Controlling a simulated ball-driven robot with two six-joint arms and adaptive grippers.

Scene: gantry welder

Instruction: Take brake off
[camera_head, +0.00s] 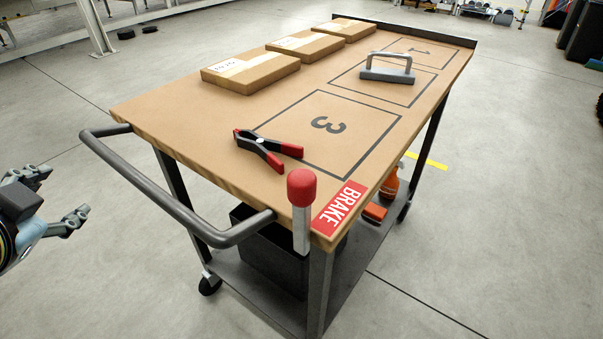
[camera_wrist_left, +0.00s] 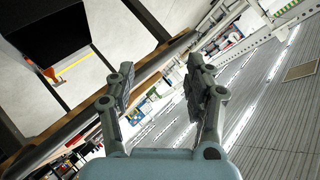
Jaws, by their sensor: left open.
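The brake lever, a grey post with a red knob (camera_head: 301,187), stands upright at the near corner of the wooden cart. A red BRAKE label (camera_head: 340,207) is on the tabletop beside it. My left gripper (camera_head: 62,198) is at the left edge of the head view, left of the cart handle and well apart from the lever. It is open and empty; its two fingers also show in the left wrist view (camera_wrist_left: 160,92). My right gripper is not in view.
The cart handle (camera_head: 180,198) curves around the near left end. A red and black clamp (camera_head: 268,149), a grey handled block (camera_head: 387,68) and three cardboard boxes (camera_head: 250,71) rest on the tabletop. A black bin (camera_head: 268,250) sits on the lower shelf.

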